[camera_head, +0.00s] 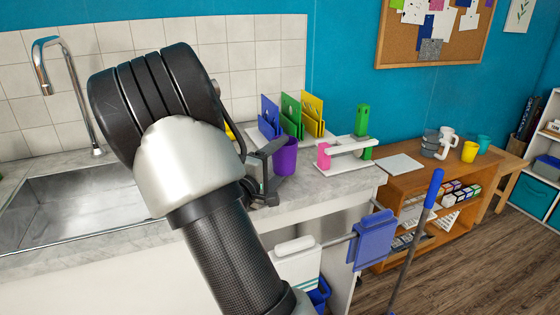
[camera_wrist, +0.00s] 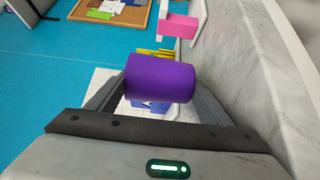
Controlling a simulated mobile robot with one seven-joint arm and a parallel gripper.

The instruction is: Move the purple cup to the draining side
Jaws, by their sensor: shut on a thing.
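The purple cup (camera_head: 285,156) is on or just above the grey counter (camera_head: 318,190), right of the sink; whether its base touches the counter is unclear. My gripper (camera_head: 262,168) is at the cup's left side in the head view, with part of it hidden behind my arm. In the wrist view the purple cup (camera_wrist: 160,78) sits between the two fingers of my gripper (camera_wrist: 160,92), which are shut on it. The metal sink (camera_head: 75,205) with a tall tap (camera_head: 55,65) is at the left, partly hidden by my arm.
Blue (camera_head: 269,117), green (camera_head: 291,115) and yellow (camera_head: 313,114) upright boards stand behind the cup. A white rack (camera_head: 347,150) with pink and green items is to its right. A blue cloth (camera_head: 375,238) hangs at the counter front.

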